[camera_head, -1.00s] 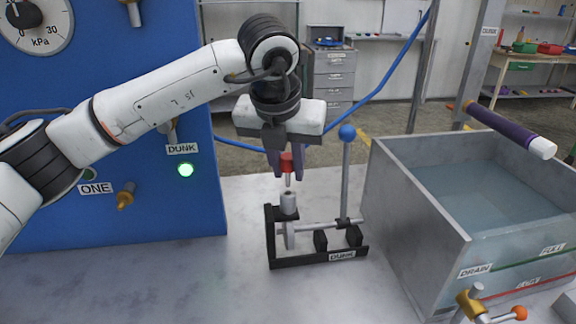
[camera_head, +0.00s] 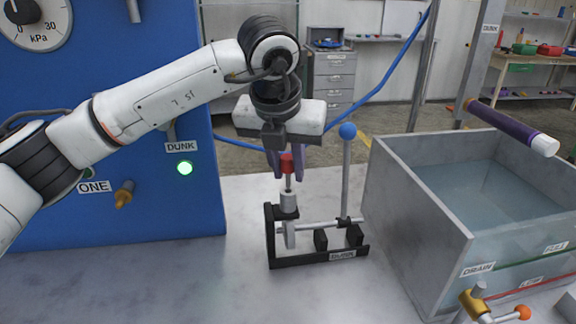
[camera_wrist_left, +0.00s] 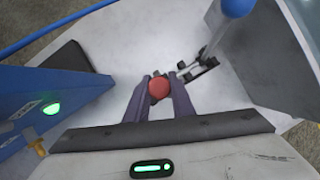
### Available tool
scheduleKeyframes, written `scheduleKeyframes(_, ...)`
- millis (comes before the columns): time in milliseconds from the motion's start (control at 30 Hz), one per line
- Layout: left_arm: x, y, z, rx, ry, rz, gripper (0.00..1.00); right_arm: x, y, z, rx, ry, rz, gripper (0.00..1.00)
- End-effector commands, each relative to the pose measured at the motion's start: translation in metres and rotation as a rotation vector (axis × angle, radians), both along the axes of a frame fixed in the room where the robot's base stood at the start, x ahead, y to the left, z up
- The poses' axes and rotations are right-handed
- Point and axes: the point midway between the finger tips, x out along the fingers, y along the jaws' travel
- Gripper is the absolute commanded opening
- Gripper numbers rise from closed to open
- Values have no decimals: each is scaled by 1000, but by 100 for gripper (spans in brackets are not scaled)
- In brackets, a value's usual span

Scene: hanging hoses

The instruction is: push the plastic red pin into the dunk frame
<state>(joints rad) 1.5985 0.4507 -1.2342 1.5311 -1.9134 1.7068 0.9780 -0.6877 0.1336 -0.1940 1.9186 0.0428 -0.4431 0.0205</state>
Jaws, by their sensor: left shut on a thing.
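The red pin (camera_head: 287,163) has a red head and a thin pale shaft, and stands upright over the grey collar (camera_head: 289,200) of the black dunk frame (camera_head: 272,240). The shaft's lower end meets the top of the collar; how deep it sits I cannot tell. My left gripper (camera_head: 287,172) points down from above, its purple fingers shut on the red head. In the left wrist view the round red head (camera_wrist_left: 159,88) shows between the fingertips. The frame carries a lever with a blue ball (camera_head: 347,131). My right gripper is not in view.
A blue panel (camera_head: 120,215) with a lit green lamp (camera_head: 185,168) stands at left. A grey water tank (camera_head: 415,230) stands at right, with a purple hose (camera_head: 510,128) above it. The blue-ball lever rises close beside my left gripper. The front table (camera_head: 180,285) is clear.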

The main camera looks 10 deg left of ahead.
Motion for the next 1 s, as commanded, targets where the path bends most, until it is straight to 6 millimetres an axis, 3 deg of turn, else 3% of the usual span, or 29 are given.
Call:
scheduleKeyframes(633, 0, 0, -18, 0, 0, 0, 0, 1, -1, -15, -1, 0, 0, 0)
scheduleKeyframes(667, 0, 0, -17, 0, -1, 0, 23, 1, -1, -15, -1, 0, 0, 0)
scheduleKeyframes(767, 0, 0, -16, 0, 0, 0, 40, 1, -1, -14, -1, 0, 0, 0)
scheduleKeyframes(1000, 0, 0, -17, 0, 0, 0, 44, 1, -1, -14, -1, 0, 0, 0)
